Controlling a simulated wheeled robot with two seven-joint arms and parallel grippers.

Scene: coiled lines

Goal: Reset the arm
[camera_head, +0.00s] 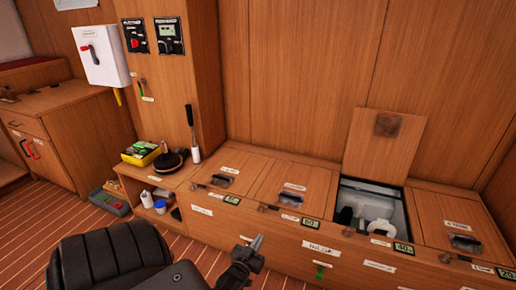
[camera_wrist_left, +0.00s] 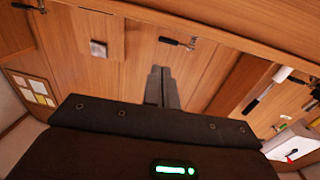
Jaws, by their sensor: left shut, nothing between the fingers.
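My left arm (camera_head: 125,258) comes in from the lower left in the head view, dark and bulky. Its gripper (camera_head: 257,242) is shut and empty, in front of the wooden bench (camera_head: 262,222). In the left wrist view the two dark fingers (camera_wrist_left: 160,75) stand side by side, closed together, with nothing held. Wooden panels lie beyond them. My right gripper is not in view.
The bench has several lidded compartments; one lid (camera_head: 381,146) stands open over a bin (camera_head: 372,186) with white and dark items. A black round object (camera_head: 168,162) and a yellow box (camera_head: 141,152) sit at the left end. Striped floor (camera_head: 38,235) lies left.

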